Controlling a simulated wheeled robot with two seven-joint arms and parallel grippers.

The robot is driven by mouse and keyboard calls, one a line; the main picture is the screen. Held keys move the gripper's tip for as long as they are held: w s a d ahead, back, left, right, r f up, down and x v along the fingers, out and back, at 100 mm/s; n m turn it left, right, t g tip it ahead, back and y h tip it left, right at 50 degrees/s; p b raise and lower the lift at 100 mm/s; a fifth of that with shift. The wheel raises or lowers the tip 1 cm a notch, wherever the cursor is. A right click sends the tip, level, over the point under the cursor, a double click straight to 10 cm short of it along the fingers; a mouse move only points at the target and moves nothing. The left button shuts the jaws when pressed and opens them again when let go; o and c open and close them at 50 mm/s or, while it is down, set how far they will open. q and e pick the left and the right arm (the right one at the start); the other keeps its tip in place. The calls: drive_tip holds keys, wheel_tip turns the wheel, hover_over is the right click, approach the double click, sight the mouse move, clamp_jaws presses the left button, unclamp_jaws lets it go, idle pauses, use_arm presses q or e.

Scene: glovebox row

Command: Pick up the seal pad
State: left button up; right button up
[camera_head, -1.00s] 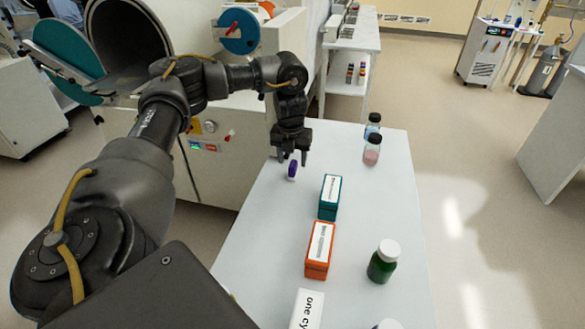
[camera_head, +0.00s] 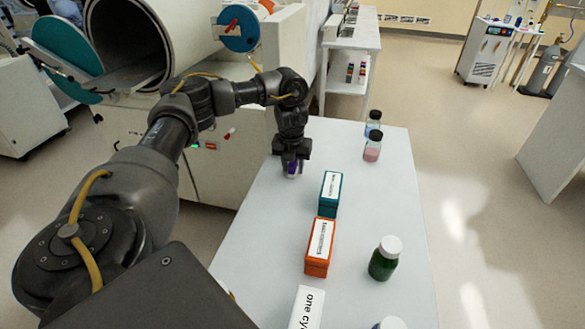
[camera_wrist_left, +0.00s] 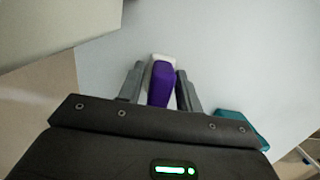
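The seal pad appears to be the small purple piece with a white end (camera_wrist_left: 162,85), upright on the table; it also shows as a purple spot in the head view (camera_head: 292,170). My left gripper (camera_head: 291,168) is lowered over it near the table's left edge. In the left wrist view the gripper (camera_wrist_left: 161,76) has one finger on each side of the purple piece, with narrow gaps, so it looks open around it. The lower part of the piece is hidden by the gripper body. My right gripper is not in view.
A teal box (camera_head: 329,196), an orange box (camera_head: 319,246) and a white box (camera_head: 305,308) stand in a row on the white table (camera_head: 270,240). Two small bottles (camera_head: 372,147) stand at the back right, and a green bottle (camera_head: 384,262) at the front right. The glovebox (camera_head: 245,150) borders the left.

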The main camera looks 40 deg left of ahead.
use_arm(q)
drive_tip(key=c, duration=0.6)
drive_tip(key=shift+r, duration=0.7)
wheel_tip(320, 180, up, 3)
drive_tip(key=shift+f+p, duration=0.1)
drive_tip(key=shift+p, duration=0.5)
drive_tip(key=s+d, duration=0.3)
drive_tip(key=s, duration=0.2)
drive_tip(key=s+d, duration=0.2)
drive_tip(key=s, duration=0.3)
drive_tip(key=s+d, duration=0.3)
drive_tip(key=s, duration=0.2)
drive_tip(key=shift+s+d+f+p, duration=0.3)
drive_tip(key=shift+s+d+f, duration=0.05)
drive_tip(key=shift+s, duration=0.05)
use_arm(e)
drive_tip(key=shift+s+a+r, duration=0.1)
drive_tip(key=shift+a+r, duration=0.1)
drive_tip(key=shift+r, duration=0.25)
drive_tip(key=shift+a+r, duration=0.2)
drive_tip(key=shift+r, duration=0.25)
